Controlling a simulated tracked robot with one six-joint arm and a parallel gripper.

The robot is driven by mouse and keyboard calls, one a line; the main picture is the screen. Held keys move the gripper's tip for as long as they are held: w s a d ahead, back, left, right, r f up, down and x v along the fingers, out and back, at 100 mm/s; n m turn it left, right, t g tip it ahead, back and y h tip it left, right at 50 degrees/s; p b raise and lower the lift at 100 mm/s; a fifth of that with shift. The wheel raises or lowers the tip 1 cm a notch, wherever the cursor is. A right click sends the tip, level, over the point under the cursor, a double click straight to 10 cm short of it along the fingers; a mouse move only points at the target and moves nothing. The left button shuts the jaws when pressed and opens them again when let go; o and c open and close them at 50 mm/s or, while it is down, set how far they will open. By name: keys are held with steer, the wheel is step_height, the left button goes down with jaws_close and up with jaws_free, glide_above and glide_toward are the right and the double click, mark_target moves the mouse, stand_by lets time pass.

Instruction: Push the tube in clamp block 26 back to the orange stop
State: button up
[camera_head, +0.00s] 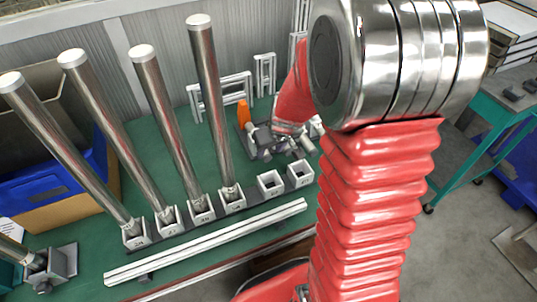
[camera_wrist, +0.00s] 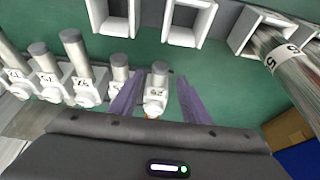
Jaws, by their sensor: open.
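In the wrist view my gripper (camera_wrist: 160,76) is open. Its two dark purple fingers stand on either side of a white clamp block (camera_wrist: 155,104) holding a short grey tube (camera_wrist: 160,73). The block's label appears upside down and seems to read 26. I cannot tell whether the fingers touch the block or tube. A sliver of orange shows just below the block; the gripper body hides the rest. In the head view the orange stop (camera_head: 243,113) stands beside the grey clamp blocks (camera_head: 262,138). My red arm hides most of the gripper there.
More clamp blocks with grey tubes (camera_wrist: 74,46) stand to the left in the wrist view. Empty square sockets (camera_wrist: 187,22) lie above them. In the head view several tall metal tubes (camera_head: 206,100) stand in sockets, with a pale rail (camera_head: 205,243) in front.

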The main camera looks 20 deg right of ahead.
mark_target(267, 155)
steer(key=shift+x, duration=2.6)
steer(key=shift+c, duration=0.3)
jaws_close()
